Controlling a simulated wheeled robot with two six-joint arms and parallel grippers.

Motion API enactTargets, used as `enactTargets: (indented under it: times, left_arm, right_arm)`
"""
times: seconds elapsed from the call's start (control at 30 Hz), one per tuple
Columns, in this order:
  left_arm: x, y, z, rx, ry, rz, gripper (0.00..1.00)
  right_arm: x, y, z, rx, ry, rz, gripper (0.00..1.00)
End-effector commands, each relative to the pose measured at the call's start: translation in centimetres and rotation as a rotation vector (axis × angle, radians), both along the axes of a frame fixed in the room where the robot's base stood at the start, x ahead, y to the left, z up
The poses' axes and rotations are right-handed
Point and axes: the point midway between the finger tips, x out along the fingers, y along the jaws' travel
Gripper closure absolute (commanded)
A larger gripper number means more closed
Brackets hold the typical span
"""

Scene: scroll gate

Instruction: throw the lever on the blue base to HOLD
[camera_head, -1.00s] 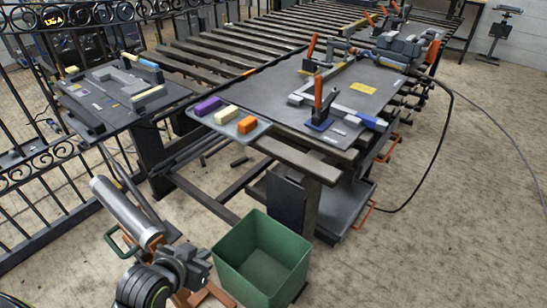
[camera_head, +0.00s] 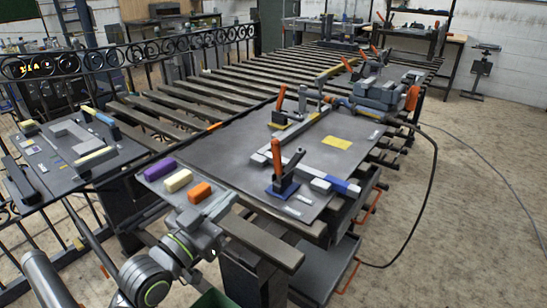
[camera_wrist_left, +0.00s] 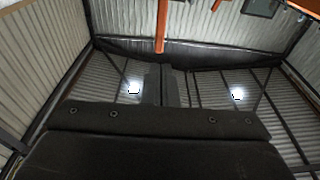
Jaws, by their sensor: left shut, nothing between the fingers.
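The lever on the blue base (camera_head: 283,189) stands on the near part of the grey bench plate in the head view. Its orange handle (camera_head: 276,155) stands nearly upright, leaning slightly left at the top. Small pale labels (camera_head: 298,205) lie beside the base, too small to read. My left gripper (camera_head: 222,203) is in front of the bench, to the left of the lever and apart from it, beside the block tray. In the left wrist view its dark fingers (camera_wrist_left: 163,87) are together and empty, facing the ceiling. My right gripper is not in view.
A tray holds purple, cream and orange (camera_head: 199,192) blocks near the bench's front left. A blue-ended bar (camera_head: 345,187) lies right of the lever. Another orange-handled lever (camera_head: 280,103) stands farther back. A black cable (camera_head: 435,165) hangs at the right. A side table (camera_head: 60,180) stands left.

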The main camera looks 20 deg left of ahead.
Motion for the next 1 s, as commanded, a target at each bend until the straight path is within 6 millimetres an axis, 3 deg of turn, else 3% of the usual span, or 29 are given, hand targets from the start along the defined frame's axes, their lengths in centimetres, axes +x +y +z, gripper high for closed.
enactTargets:
  times: [0.6,0.8,1.0]
  left_arm:
    - [10.2,-3.7,1.9,0.000,0.002,-0.001,1.00]
    - [12.0,-4.4,2.2,0.002,0.002,0.000,1.00]
    - [12.4,-4.5,2.2,0.002,0.002,0.000,1.00]
  right_arm:
    - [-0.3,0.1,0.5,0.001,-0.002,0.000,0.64]
    - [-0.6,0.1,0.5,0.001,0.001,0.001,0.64]
    - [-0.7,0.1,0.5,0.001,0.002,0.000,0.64]
